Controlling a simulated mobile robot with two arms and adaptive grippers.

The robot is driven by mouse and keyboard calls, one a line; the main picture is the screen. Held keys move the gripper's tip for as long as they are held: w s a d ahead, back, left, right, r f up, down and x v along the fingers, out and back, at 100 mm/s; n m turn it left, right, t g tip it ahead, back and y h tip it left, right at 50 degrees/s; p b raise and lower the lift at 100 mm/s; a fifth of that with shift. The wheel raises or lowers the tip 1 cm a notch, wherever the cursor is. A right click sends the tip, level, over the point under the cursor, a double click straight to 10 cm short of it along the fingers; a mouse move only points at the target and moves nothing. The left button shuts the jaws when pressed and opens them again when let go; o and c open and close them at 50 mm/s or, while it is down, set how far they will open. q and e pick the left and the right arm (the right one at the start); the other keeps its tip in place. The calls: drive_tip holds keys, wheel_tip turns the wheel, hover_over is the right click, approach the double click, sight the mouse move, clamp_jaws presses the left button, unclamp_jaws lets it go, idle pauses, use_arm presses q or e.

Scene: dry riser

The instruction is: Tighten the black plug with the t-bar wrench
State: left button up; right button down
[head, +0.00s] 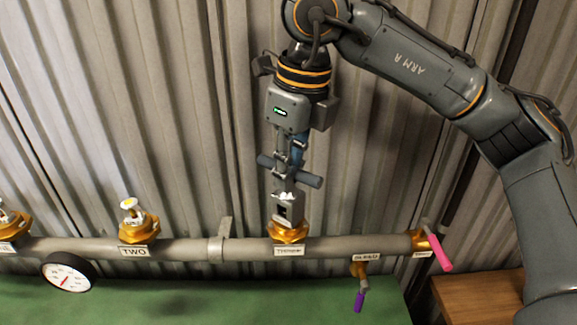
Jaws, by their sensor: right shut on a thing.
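My right gripper (290,155) points down and is shut on the t-bar wrench (308,180), around where its dark cross handle meets the shaft. The wrench stands upright. Its grey lower end (288,207) sits over the brass fitting (288,235) on the pipe. A dark patch shows in the side of that grey end. The black plug cannot be made out clearly; it seems hidden inside or behind the wrench's lower end. My left gripper is not in view.
A grey horizontal pipe (185,249) carries a brass valve marked TWO (138,228), a pressure gauge (68,272), a pink-handled valve (438,252) and a purple-handled drain (360,300). A corrugated wall stands close behind. A wooden surface (475,297) is at lower right.

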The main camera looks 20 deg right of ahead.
drive_tip(key=shift+f, duration=0.1)
drive_tip(key=m+b, duration=0.1)
drive_tip(key=m, duration=0.1)
drive_tip(key=shift+f+m, duration=0.15)
drive_tip(key=shift+m, duration=0.15)
drive_tip(key=shift+m+t+h+b, duration=0.3)
drive_tip(key=shift+m+b, duration=0.25)
drive_tip(key=shift+m, duration=0.65)
drive_tip(key=shift+r+m, duration=0.2)
drive_tip(key=shift+m, duration=0.2)
drive_tip(key=shift+m+b, duration=0.45)
drive_tip(key=shift+m, duration=0.55)
drive_tip(key=shift+n, duration=0.6)
drive_tip(key=shift+r, duration=0.15)
